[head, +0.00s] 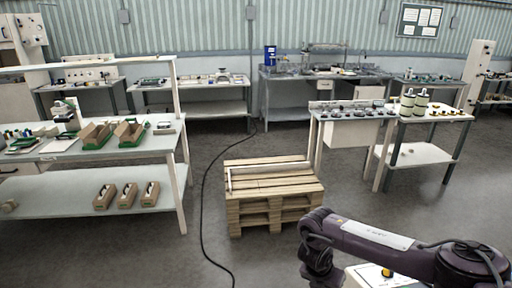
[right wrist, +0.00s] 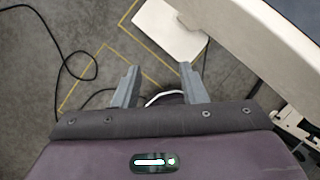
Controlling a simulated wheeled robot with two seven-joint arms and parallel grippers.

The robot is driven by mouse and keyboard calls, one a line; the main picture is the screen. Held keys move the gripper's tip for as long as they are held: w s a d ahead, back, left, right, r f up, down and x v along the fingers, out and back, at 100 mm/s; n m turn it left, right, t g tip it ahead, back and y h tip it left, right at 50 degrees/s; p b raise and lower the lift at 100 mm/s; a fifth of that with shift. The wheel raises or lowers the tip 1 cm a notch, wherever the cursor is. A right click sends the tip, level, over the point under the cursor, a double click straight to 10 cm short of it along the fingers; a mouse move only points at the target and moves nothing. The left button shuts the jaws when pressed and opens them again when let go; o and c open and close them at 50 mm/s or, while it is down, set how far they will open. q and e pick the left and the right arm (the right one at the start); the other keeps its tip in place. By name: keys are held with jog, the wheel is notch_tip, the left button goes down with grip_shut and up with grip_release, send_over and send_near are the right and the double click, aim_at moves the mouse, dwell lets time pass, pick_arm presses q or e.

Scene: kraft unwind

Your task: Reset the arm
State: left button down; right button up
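My right arm (head: 400,247) comes in from the lower right of the head view, bent, with its near-horizontal link above the floor. Its hand is not clearly visible there. In the right wrist view my right gripper (right wrist: 157,77) has its two grey fingers well apart, with nothing between them but floor. My left arm and left gripper are not in either view.
A wooden pallet stack (head: 273,193) stands mid-floor. A workbench (head: 82,192) with bins is on the left, and a table (head: 352,114) stands right of the pallets. A black cable (head: 203,205) crosses the floor. A pale surface (right wrist: 255,38) lies close right of the right gripper.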

jog(key=s+a+f+m+y+b, duration=0.3)
jog(key=s+a+f+m+y, duration=0.15)
jog(key=a+f, duration=0.65)
jog(key=s+a+f+m+y+b, duration=0.4)
jog(key=a+f+m, duration=0.25)
jog(key=f, duration=0.85)
jog(key=s+d+f+m+h+b, duration=0.1)
jog(key=s+d+f+m, duration=0.25)
jog(key=s+f, duration=0.3)
jog(key=s+d+f+m+t+b, duration=0.1)
jog(key=s+d+f+m+b, duration=0.15)
jog(key=s+f+m, duration=0.4)
jog(key=s+d+f+m+h+b, duration=0.1)
jog(key=s+d+f, duration=0.35)
jog(key=f, duration=0.35)
jog(key=s+d+f+m+h+b, duration=0.1)
jog(key=s+d, duration=0.4)
jog(key=s, duration=0.5)
jog(key=s+d+f+m+g+h, duration=0.1)
jog(key=s+d+f, duration=0.4)
jog(key=s, duration=0.5)
jog(key=f+m+h, duration=0.1)
jog(key=m, duration=0.1)
jog(key=shift+s+f+m+g+b, duration=0.2)
jog(key=shift+m+g+b, duration=0.1)
jog(key=shift+b, duration=0.05)
jog(key=shift+d, duration=0.1)
